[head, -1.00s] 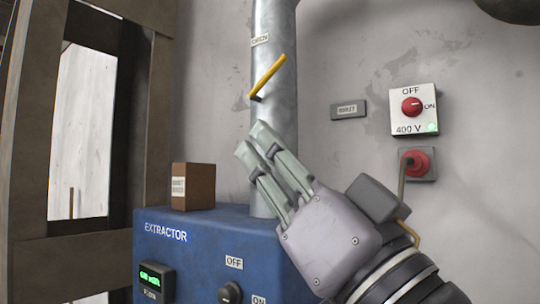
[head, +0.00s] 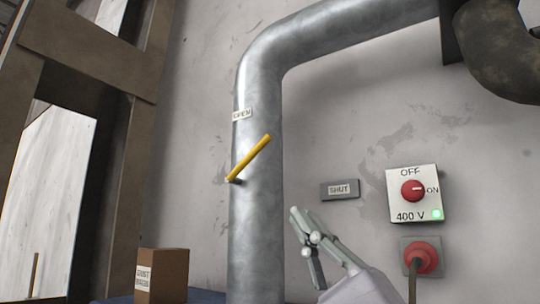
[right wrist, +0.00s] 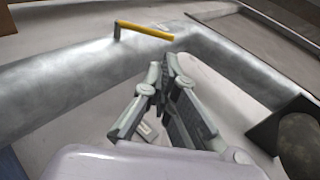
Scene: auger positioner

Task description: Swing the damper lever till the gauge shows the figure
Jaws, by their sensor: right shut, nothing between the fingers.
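The yellow damper lever (head: 250,158) sits on the grey metal duct (head: 258,225), slanting up to the right from its pivot. An OPEN label (head: 242,115) is on the duct above it, and a SHUT plate (head: 339,189) is on the wall to the right. My right gripper (head: 298,222) is shut and empty, right of the duct and below the lever, apart from it. In the right wrist view the lever (right wrist: 145,29) lies beyond the fingertips (right wrist: 168,62). The gauge is out of view now. My left gripper is not in view.
A 400 V switch box (head: 414,194) with a red knob at ON and a green lamp is on the wall at right, above a red plug (head: 421,258). A brown box (head: 161,275) stands at lower left. A wooden frame (head: 105,110) fills the left side.

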